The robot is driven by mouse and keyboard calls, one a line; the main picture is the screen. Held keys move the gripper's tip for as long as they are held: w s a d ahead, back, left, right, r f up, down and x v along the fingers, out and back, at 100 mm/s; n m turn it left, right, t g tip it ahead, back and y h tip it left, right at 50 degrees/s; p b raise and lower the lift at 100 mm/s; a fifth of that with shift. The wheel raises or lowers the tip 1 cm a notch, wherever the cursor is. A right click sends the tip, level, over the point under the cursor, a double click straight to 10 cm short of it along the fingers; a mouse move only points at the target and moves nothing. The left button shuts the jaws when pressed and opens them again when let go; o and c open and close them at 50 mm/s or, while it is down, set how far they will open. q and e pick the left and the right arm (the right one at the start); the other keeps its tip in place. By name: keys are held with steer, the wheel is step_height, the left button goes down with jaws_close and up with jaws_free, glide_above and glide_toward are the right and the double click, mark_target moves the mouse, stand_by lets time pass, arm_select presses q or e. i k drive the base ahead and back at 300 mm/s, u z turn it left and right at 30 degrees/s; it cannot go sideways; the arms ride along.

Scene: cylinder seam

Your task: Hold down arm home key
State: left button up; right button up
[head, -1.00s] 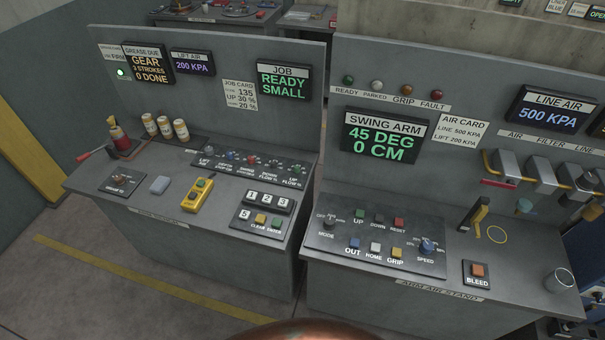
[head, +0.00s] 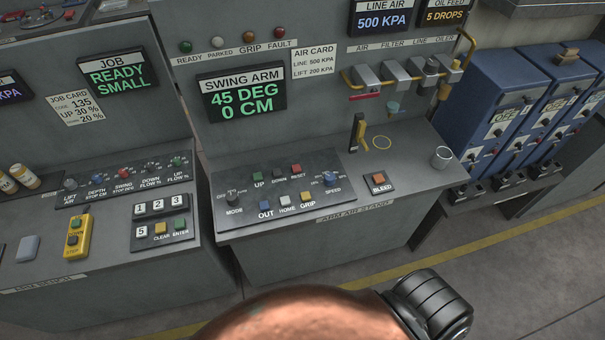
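The white HOME key (head: 287,199) sits in the front row of the dark control panel (head: 330,205) on the arm air stand, between the blue OUT key (head: 265,206) and the yellow GRIP key (head: 306,195). Nothing touches it. The swing arm display (head: 241,93) above reads 45 DEG and 0 CM. Neither of my grippers shows. A copper-coloured rounded shape and a black jointed part fill the bottom edge.
The MODE knob (head: 233,197) and SPEED knob (head: 330,178) flank the keys. A BLEED button (head: 379,181), a yellow-handled lever (head: 357,133) and a metal cup (head: 441,157) stand to the right. Blue cabinets (head: 504,100) are at far right. The floor in front shows a yellow line.

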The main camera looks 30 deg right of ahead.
mark_target(285, 202)
steer(key=z, duration=0.9)
